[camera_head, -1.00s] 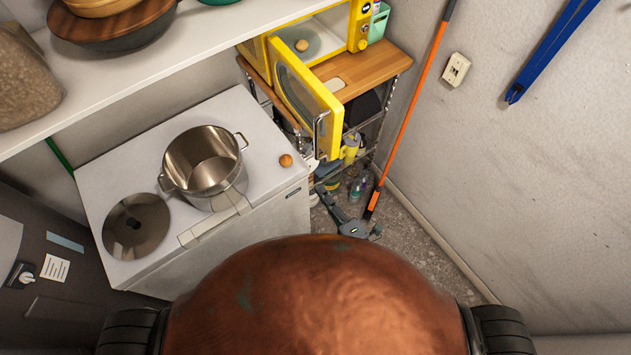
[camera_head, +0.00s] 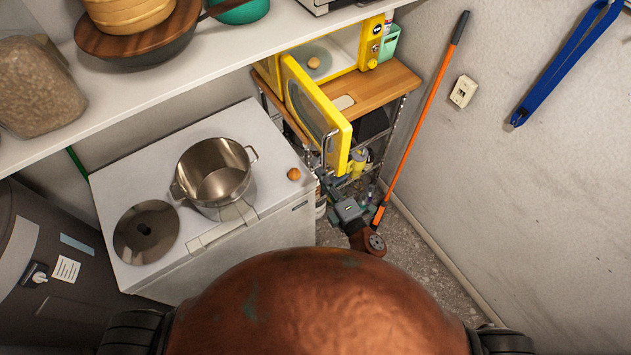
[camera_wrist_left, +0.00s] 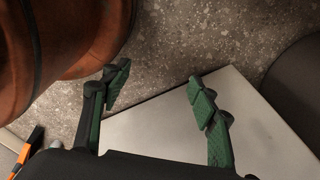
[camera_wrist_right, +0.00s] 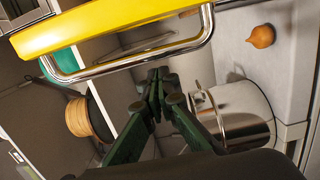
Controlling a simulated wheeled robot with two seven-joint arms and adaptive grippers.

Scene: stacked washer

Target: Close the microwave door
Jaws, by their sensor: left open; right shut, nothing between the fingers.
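The yellow microwave (camera_head: 371,45) stands on a wooden-topped rack at the back, with a small round brown item (camera_head: 313,62) inside. Its door (camera_head: 335,128) hangs open toward me, with a metal bar handle (camera_head: 326,150) at its free edge. My right gripper (camera_head: 318,166) is low beside the handle end of the door. In the right wrist view its fingers (camera_wrist_right: 158,82) are shut and empty, close to the handle bar (camera_wrist_right: 135,62); I cannot tell if they touch. My left gripper (camera_wrist_left: 158,88) is open and empty above the floor and a pale surface.
A white chest (camera_head: 150,165) at left bears a steel pot (camera_head: 228,190), a round lid (camera_head: 146,232) and an onion-like item (camera_head: 294,174). A white shelf (camera_head: 200,75) crosses above. An orange pole (camera_head: 420,130) leans on the right wall beside the rack.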

